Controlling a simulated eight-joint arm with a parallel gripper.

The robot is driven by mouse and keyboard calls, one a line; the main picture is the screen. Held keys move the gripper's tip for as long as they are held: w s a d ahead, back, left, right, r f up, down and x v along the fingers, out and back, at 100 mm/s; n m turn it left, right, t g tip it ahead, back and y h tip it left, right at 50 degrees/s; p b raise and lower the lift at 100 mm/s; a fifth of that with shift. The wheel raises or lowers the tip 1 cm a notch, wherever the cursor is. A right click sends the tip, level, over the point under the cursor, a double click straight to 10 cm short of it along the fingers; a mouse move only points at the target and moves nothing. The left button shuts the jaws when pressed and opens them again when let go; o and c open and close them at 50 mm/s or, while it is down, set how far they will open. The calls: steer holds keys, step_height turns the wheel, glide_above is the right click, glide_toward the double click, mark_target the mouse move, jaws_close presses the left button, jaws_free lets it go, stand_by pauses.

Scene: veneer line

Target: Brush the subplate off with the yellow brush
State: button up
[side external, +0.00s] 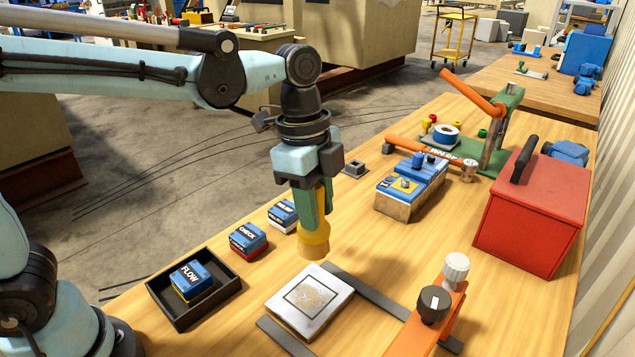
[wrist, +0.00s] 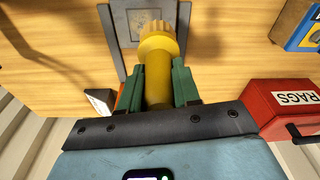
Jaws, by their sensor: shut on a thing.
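The subplate (side external: 338,293) is a silver square plate lying on the bench, with a dark square outline and a tan dusty patch inside it. It also shows at the top of the wrist view (wrist: 118,28), partly hidden by the brush. My gripper (side external: 314,212) is shut on the yellow brush (side external: 313,242), its green fingers on both sides of the handle. The brush hangs upright, head down, over or just behind the subplate's far edge; it looks clear of the plate's face. In the wrist view the brush (wrist: 158,62) points away between the fingers.
A black tray (side external: 224,295) holds a blue FLOW block; CHECK (side external: 248,240) and another blue block (side external: 283,215) stand beyond. An orange fixture with knobs (side external: 440,310) stands right of the subplate. A red box (side external: 525,215) and an orange-levered press (side external: 490,130) are further right.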

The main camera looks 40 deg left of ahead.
mark_target(305, 257)
steer(key=shift+s+a+f+m, duration=0.4)
steer(key=shift+f+m, duration=0.05)
steer(key=shift+f, duration=0.95)
steer(key=shift+s+a+f+m, duration=0.4)
steer(key=shift+f, duration=0.95)
steer(key=shift+s+a+f+m, duration=0.4)
steer(key=shift+f+m, duration=0.05)
steer(key=shift+f, duration=0.95)
steer(key=shift+d, duration=0.7)
jaws_close()
steer(key=shift+d+f, duration=0.15)
steer(key=shift+d, duration=2.85)
steer(key=shift+a+f, duration=0.1)
steer(key=shift+a, duration=3.6)
step_height(305, 257, up, 8)
steer(key=shift+s, duration=0.1)
